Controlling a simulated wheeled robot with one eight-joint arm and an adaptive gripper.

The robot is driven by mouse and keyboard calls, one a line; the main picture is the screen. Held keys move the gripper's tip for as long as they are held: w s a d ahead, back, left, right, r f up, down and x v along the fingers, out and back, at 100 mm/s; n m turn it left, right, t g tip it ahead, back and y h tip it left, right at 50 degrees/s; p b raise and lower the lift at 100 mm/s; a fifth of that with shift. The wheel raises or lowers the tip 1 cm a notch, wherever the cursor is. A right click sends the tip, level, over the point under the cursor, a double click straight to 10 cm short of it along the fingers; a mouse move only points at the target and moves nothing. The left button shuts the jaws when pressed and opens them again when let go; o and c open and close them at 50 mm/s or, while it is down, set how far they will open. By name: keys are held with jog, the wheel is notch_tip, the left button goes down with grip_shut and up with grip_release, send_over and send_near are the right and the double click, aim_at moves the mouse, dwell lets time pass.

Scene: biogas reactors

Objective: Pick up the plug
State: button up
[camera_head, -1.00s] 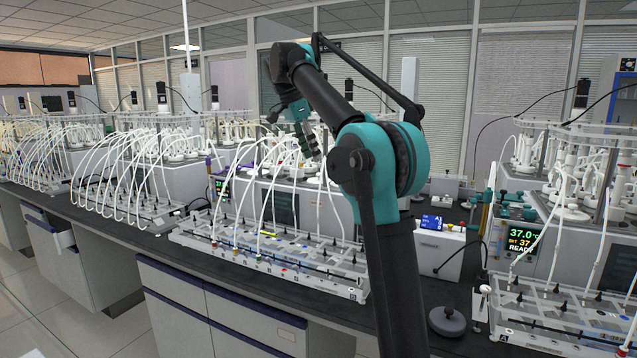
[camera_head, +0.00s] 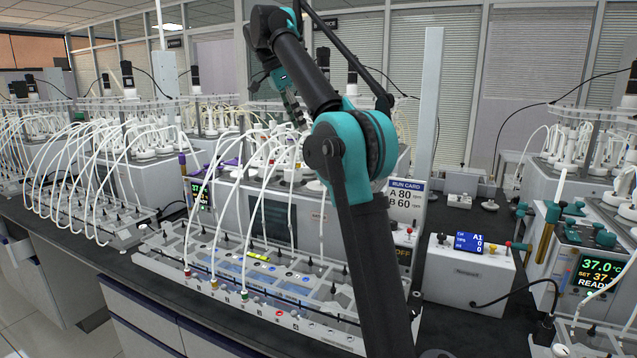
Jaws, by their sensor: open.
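My gripper (camera_head: 300,118) hangs high up, at the end of my raised arm, above and behind the near rack of tubes. Its grey fingers are small and partly mixed with the white tubing behind them. It is open and appears to hold nothing. I cannot single out the plug with certainty. Small coloured tube ends, red (camera_head: 187,273), yellow (camera_head: 213,284) and green (camera_head: 244,295), stand along the front of the near rack (camera_head: 270,318), well below my gripper. My arm hides part of the rack's right end.
White tubes arch over the rack to a reactor unit behind it. A run card (camera_head: 406,202) stands behind my arm. A white box with a blue display (camera_head: 470,243) is on the dark bench (camera_head: 455,325). A reactor reading 37.0 (camera_head: 597,268) stands at the right.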

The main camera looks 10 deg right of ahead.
jog(key=shift+x, duration=8.7)
jog(key=shift+s+a, duration=0.1)
grip_shut()
